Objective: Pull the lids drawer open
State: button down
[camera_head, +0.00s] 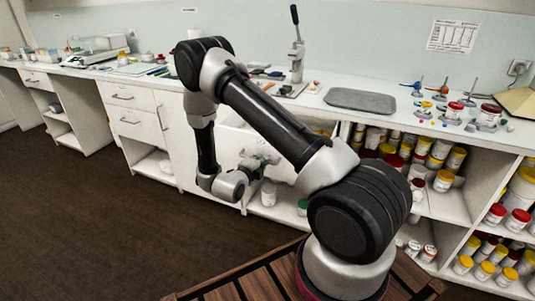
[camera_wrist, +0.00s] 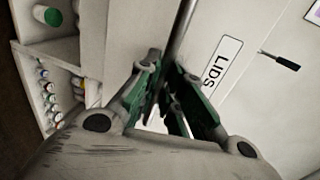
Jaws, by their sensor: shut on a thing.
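The lids drawer shows in the wrist view as a white front (camera_wrist: 262,85) with a label (camera_wrist: 221,64) reading LIDS. Its metal bar handle (camera_wrist: 181,30) runs down between my fingers. My gripper (camera_wrist: 172,98) is shut on this handle, with green pads on either side of it. In the head view my gripper (camera_head: 262,157) is low in front of the white cabinets, and my arm hides most of the drawer. I cannot tell how far the drawer stands out.
A white counter (camera_head: 420,118) runs along the wall, bearing a grey tray (camera_head: 360,101) and a lever press (camera_head: 297,50). Open shelves with jars (camera_head: 440,160) are at right. Handled drawers (camera_head: 130,97) are at left. A screwdriver (camera_wrist: 280,60) shows in the wrist view. The brown floor at left is clear.

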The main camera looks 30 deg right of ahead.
jog(key=f+v, duration=0.2)
jog(key=v, duration=0.7)
jog(key=shift+s+a, duration=0.35)
jog(key=shift+a, duration=0.1)
jog(key=c, duration=1.5)
grip_release()
jog(key=v, duration=1.2)
